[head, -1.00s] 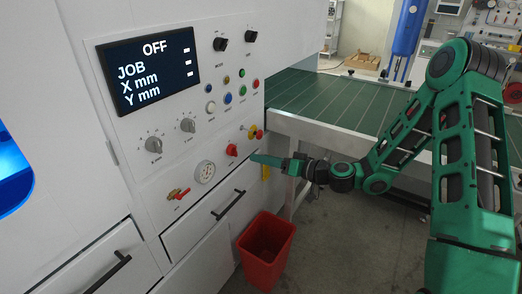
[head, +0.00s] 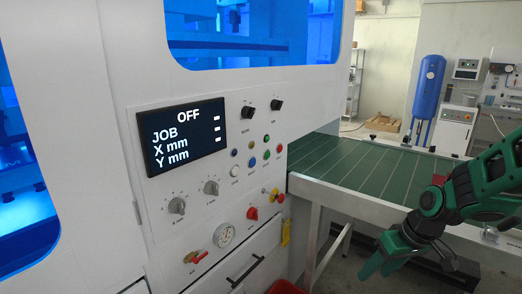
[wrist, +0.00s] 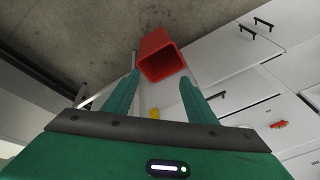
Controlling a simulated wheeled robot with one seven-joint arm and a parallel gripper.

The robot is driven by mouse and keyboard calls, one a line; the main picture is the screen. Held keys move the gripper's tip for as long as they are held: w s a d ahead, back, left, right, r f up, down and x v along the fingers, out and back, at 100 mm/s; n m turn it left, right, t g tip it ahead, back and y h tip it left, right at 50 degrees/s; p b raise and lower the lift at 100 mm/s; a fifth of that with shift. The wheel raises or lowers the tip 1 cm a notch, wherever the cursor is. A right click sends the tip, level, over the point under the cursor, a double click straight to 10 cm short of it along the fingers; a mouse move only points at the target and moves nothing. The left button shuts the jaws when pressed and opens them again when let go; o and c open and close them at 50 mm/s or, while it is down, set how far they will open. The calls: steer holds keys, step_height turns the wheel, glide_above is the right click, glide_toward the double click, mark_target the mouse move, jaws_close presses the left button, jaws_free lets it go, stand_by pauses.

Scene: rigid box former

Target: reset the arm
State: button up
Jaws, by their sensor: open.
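My arm is green and folded at the lower right of the head view. My gripper (head: 383,262) hangs there in front of the conveyor's near side, clear of the machine's panel. In the wrist view my gripper (wrist: 160,95) shows two green fingers spread apart with nothing between them. Beyond the fingertips are the red bin and the white machine front, both at a distance. Nothing touches the fingers.
The white machine carries a control panel with a screen (head: 181,136) reading OFF, knobs, buttons and a gauge (head: 224,234). A green conveyor (head: 360,165) runs at the right. A red bin (wrist: 158,52) stands on the floor. A blue tank (head: 427,87) is at the back.

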steer(key=s+d+r+m+g, duration=0.1)
steer(key=s+d+r+m, duration=0.1)
steer(key=s, duration=0.5)
steer(key=s+d+r+m+g+h, duration=0.1)
steer(key=s+d+r+m, duration=0.2)
steer(key=s, duration=0.4)
steer(key=s+d+r+m+h, duration=0.1)
steer(key=s+d+r+m, duration=0.2)
steer(key=s, duration=0.4)
steer(key=d+m, duration=0.1)
steer(key=d, duration=0.1)
steer(key=shift+s+d+r+g, duration=0.25)
steer(key=shift+d+g, duration=0.1)
steer(key=shift+g, duration=0.05)
steer(key=shift+w+f+h, duration=0.25)
steer(key=shift+w+h, duration=0.05)
steer(key=shift+w, duration=0.35)
